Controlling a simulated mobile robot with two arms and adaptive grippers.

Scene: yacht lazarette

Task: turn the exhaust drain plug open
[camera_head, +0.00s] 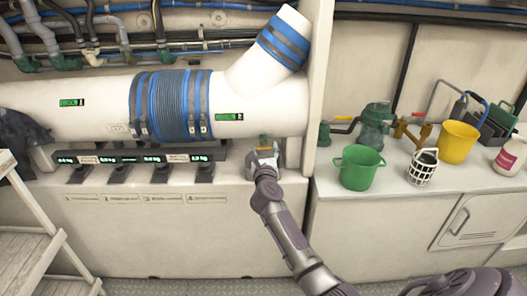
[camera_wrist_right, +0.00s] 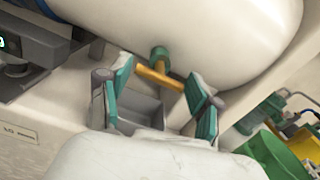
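The exhaust drain plug hangs under the right end of the large white pipe. In the right wrist view it shows as a green fitting (camera_wrist_right: 160,54) with an orange-yellow bar handle (camera_wrist_right: 158,77). In the head view only its small green top (camera_head: 263,139) shows above my gripper. My right gripper (camera_wrist_right: 160,82) is open, its two green-padded fingers on either side of the bar. The bar spans most of the gap; I cannot tell whether a finger touches it. In the head view my right gripper (camera_head: 264,156) is just below the pipe. My left gripper is not in view.
The white pipe (camera_head: 265,105) is close above. A row of dark levers (camera_head: 135,172) is to the left. Right of a partition (camera_head: 318,80) are a green bucket (camera_head: 357,170), a white basket (camera_head: 422,170) and a yellow bucket (camera_head: 457,142) on a counter.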

